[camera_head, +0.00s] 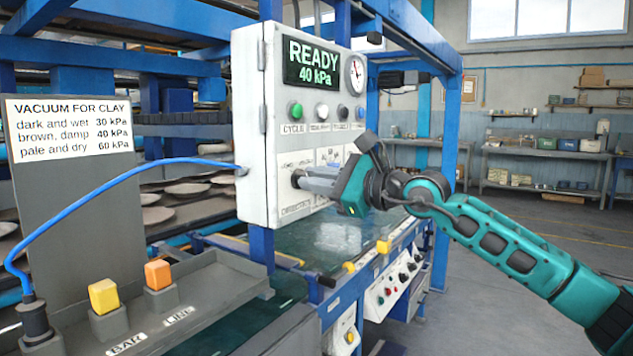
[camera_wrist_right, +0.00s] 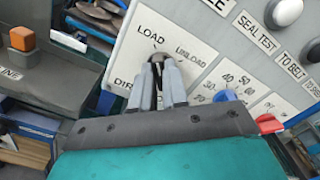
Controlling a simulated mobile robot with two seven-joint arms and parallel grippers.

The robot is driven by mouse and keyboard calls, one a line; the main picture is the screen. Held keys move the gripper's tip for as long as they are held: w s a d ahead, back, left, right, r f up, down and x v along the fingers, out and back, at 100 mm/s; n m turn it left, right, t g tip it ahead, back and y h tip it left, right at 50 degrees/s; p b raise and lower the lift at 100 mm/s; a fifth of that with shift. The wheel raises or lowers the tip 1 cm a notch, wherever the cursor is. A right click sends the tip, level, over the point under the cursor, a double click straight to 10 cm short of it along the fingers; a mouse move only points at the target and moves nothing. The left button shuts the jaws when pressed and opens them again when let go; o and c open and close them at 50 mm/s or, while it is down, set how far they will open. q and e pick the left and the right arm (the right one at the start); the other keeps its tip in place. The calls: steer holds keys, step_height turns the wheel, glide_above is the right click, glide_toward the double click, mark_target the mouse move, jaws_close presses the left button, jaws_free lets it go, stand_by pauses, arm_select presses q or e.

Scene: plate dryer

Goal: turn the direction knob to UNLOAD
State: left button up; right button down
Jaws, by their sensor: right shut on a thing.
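The direction knob (camera_wrist_right: 158,57) is a small dark knob on the white control box (camera_head: 258,190), between the LOAD and UNLOAD labels in the right wrist view. My right gripper (camera_head: 297,178) reaches the box's front from the right in the head view. In the right wrist view its two grey fingers (camera_wrist_right: 160,72) are closed around the knob. The fingers cover most of the knob, so I cannot tell which label it points to. My left gripper is not in view.
The green display (camera_head: 312,63) reads READY, 40 kPa, beside a round gauge (camera_head: 355,75). A blue knob (camera_wrist_right: 226,96) and a red knob (camera_wrist_right: 268,124) sit close right of my fingers. A blue hose (camera_head: 115,180) runs into the box's left side.

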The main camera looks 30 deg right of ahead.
arm_select(q)
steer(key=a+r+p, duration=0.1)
steer(key=p, duration=0.2)
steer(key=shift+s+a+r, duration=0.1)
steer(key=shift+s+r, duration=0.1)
arm_select(e)
steer(key=m, duration=1.7)
steer(key=shift+w+d, duration=0.15)
steer(key=shift+d, duration=0.2)
arm_select(q)
steer(key=shift+p, duration=0.3)
arm_select(e)
steer(key=c, duration=1.1)
jaws_free()
steer(key=shift+c, duration=0.2)
arm_select(q)
steer(key=b, duration=0.2)
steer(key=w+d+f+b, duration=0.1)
steer(key=b, duration=0.1)
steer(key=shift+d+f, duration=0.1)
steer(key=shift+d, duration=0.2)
arm_select(e)
steer(key=v, duration=1.3)
